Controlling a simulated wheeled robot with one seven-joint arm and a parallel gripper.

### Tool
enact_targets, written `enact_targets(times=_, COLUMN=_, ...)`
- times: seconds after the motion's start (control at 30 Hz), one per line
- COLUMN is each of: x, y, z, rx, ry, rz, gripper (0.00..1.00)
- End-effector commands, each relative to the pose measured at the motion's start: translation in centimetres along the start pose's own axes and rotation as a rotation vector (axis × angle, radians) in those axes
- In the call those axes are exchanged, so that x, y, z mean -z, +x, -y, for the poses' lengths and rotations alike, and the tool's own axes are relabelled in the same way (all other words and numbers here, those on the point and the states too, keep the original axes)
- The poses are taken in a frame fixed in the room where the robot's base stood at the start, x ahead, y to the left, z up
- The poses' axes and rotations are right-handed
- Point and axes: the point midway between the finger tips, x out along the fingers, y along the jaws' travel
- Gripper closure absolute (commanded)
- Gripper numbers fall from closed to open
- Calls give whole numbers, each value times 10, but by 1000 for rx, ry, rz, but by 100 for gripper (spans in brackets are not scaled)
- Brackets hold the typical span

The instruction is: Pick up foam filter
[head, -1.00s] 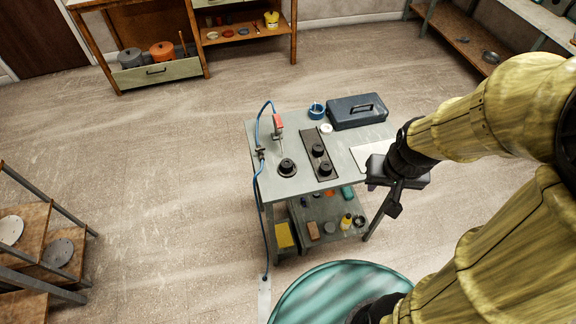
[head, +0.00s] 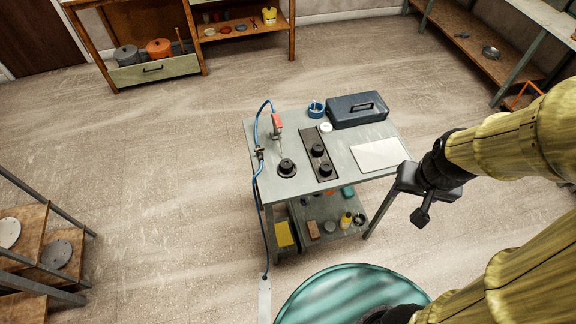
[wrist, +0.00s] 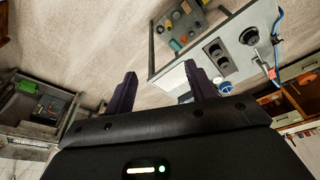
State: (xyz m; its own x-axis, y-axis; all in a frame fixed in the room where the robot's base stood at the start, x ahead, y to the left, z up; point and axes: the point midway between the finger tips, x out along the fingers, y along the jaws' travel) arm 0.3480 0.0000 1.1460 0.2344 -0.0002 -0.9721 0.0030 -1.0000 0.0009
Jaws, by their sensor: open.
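I cannot tell for sure which thing is the foam filter. A yellow block (head: 284,233) stands at the left of the workbench's lower shelf. Black round pieces sit on the bench top: one (head: 286,167) near the front left, and two in a dark strip holder (head: 311,148). My gripper (head: 421,214) is beside the bench's right edge, apart from everything. In the wrist view its two fingers (wrist: 161,88) are spread with nothing between them, and the bench lies beyond.
A teal round surface (head: 345,290) is in front. Floor left is clear.

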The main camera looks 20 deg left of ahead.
Motion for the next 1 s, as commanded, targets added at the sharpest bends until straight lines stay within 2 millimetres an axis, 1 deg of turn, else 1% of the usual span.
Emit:
enact_targets(times=0.07, x=3, y=8, z=2, rx=0, ry=-17, rz=-11, gripper=34)
enact_targets(times=0.17, x=13, y=28, z=6, rx=0, ry=-62, rz=-49, gripper=34)
enact_targets(times=0.27, x=28, y=56, z=16, rx=5, ry=-132, rz=-113, gripper=34)
enact_targets(times=0.4, x=50, y=103, z=39, rx=35, ry=-257, rz=-230, gripper=34)
enact_targets(times=0.47, x=57, y=122, z=52, rx=55, ry=-310, rz=-283, gripper=34)
enact_targets(times=0.6, x=68, y=162, z=86, rx=120, ry=-424, rz=-406, gripper=34)
enact_targets(times=0.77, x=68, y=202, z=129, rx=221, ry=-531, rz=-545, gripper=34)
enact_targets(times=0.9, x=58, y=231, z=168, rx=330, ry=-599, rz=-666, gripper=34)
enact_targets(times=1.0, x=47, y=246, z=192, rx=412, ry=-627, rz=-749, gripper=34)
